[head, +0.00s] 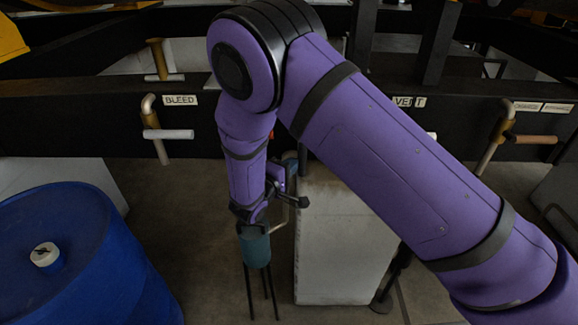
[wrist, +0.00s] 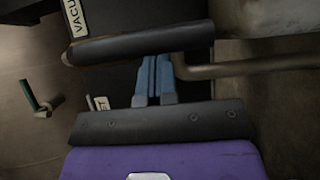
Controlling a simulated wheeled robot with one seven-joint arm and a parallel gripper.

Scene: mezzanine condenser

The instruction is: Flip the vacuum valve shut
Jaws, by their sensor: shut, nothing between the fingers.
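In the wrist view a dark lever grip (wrist: 140,45) lies across the picture, joined on its right to a brownish metal stem (wrist: 250,66). A label starting "VACU" (wrist: 74,16) is beside it at the top, partly cut off, so this looks like the vacuum valve. My gripper (wrist: 155,62) has its two blue fingers together, empty, with the tips right at the lower edge of the grip. I cannot tell whether they touch it. In the head view my arm covers the middle of the panel and the vacuum valve cannot be made out.
In the head view a BLEED lever with a white grip (head: 168,134) is on the left and a lever with a brown grip (head: 530,139) on the right. A blue drum (head: 75,255) stands lower left, a pale box (head: 340,240) lower middle. A teal canister (head: 256,248) stands on thin legs.

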